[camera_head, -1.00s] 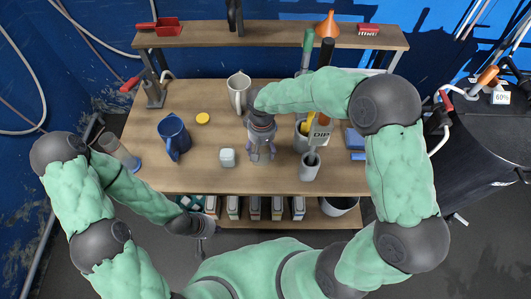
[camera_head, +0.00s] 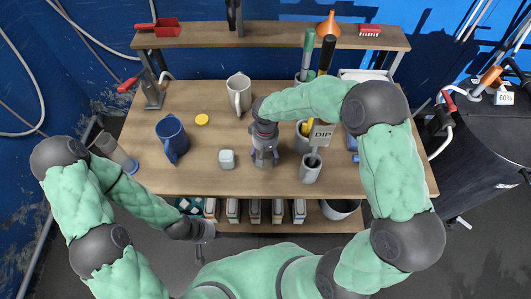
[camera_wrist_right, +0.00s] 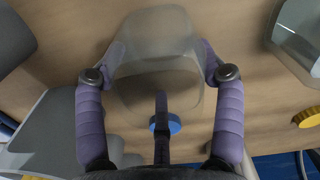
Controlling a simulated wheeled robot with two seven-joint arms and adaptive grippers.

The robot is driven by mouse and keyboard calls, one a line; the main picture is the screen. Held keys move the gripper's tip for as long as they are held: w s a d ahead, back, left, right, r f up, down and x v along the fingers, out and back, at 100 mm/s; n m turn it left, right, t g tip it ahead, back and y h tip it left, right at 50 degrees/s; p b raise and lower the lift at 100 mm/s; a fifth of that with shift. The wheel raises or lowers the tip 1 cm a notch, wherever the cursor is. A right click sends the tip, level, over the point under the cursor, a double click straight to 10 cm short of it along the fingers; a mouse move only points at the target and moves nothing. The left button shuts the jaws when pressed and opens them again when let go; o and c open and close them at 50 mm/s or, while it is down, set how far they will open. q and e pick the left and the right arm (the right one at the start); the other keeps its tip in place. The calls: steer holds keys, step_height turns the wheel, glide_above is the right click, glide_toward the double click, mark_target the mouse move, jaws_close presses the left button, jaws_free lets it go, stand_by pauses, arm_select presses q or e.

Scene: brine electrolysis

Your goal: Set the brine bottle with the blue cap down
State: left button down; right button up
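My right gripper (camera_head: 264,157) points down over the middle of the table, and its purple fingers show in the wrist view (camera_wrist_right: 160,60). They are shut on the sides of a translucent bottle (camera_wrist_right: 158,65), which stays small and partly hidden between the fingers in the head view. A blue cap (camera_wrist_right: 174,124) shows just behind the bottle, partly covered by a dark bar. I cannot tell whether the bottle's base touches the table. My left gripper (camera_head: 203,238) hangs low in front of the table's front edge; its fingers are too small to read.
On the table (camera_head: 195,180) are a blue mug (camera_head: 172,138), a white mug (camera_head: 238,92), a yellow cap (camera_head: 202,119) and a pale cube-like container (camera_head: 227,159). Right of my gripper stand a grey cup (camera_head: 310,170) and a "DIP" sign (camera_head: 320,133). A shelf (camera_head: 270,35) runs behind.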

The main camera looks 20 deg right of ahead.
mark_target(266, 158)
steer(key=o, duration=0.4)
steer(key=shift+r+p, duration=0.3)
steer(key=shift+r, duration=0.25)
step_height(266, 158, up, 11)
steer(key=p, duration=0.3)
steer(key=shift+r, duration=0.15)
